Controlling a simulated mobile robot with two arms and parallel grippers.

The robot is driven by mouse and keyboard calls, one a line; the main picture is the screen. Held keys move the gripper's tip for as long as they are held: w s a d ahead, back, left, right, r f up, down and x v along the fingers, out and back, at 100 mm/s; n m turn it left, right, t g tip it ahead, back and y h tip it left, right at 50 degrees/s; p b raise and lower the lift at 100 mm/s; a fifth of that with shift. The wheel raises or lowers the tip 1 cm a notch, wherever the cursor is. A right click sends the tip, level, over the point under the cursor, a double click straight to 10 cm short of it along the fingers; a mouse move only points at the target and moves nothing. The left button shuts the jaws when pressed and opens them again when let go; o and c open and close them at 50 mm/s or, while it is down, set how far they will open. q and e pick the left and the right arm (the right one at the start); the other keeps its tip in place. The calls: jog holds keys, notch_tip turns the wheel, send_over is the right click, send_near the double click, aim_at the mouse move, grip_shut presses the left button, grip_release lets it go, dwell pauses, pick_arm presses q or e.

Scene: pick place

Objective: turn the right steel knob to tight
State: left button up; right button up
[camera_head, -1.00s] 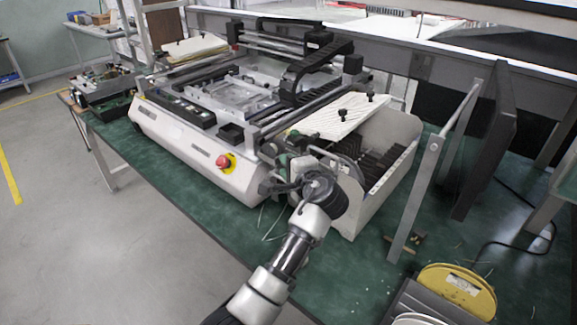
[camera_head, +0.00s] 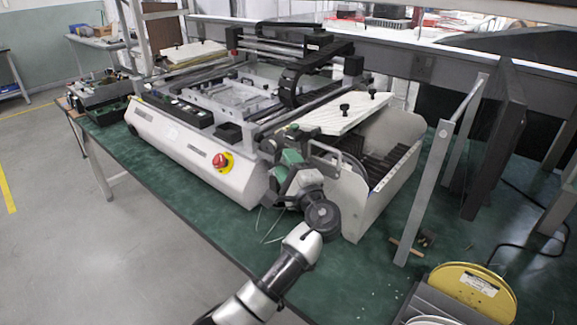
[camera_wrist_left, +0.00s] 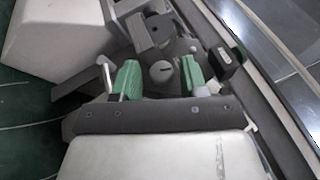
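In the left wrist view a round grey steel knob (camera_wrist_left: 162,71) with a dark line on its face sits between the green fingers of my left gripper (camera_wrist_left: 160,77). The fingers stand apart on either side of it, with a visible gap on both sides. In the head view my left gripper (camera_head: 291,160) is at the front right corner of the white machine (camera_head: 185,150). The knob is hidden there behind my gripper and wrist. My right gripper is in neither view.
A red emergency button (camera_head: 220,160) is on the machine's front. A white slotted plate (camera_head: 343,113) with black knobs lies above an open white bin (camera_head: 365,195). A grey upright frame (camera_head: 425,185) and yellow reel (camera_head: 473,289) stand to the right on the green table (camera_head: 340,275).

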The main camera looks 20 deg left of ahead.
pick_arm(q)
jog(key=shift+o, duration=0.4)
jog(key=shift+d, duration=0.15)
jog(key=b+v, duration=0.1)
jog(key=v, duration=0.9)
jog(key=shift+s+d, duration=0.2)
jog(key=shift+s, duration=0.1)
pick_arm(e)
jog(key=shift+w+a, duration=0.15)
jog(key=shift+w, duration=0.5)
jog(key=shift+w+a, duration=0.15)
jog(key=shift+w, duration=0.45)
pick_arm(q)
jog(key=shift+f, duration=0.1)
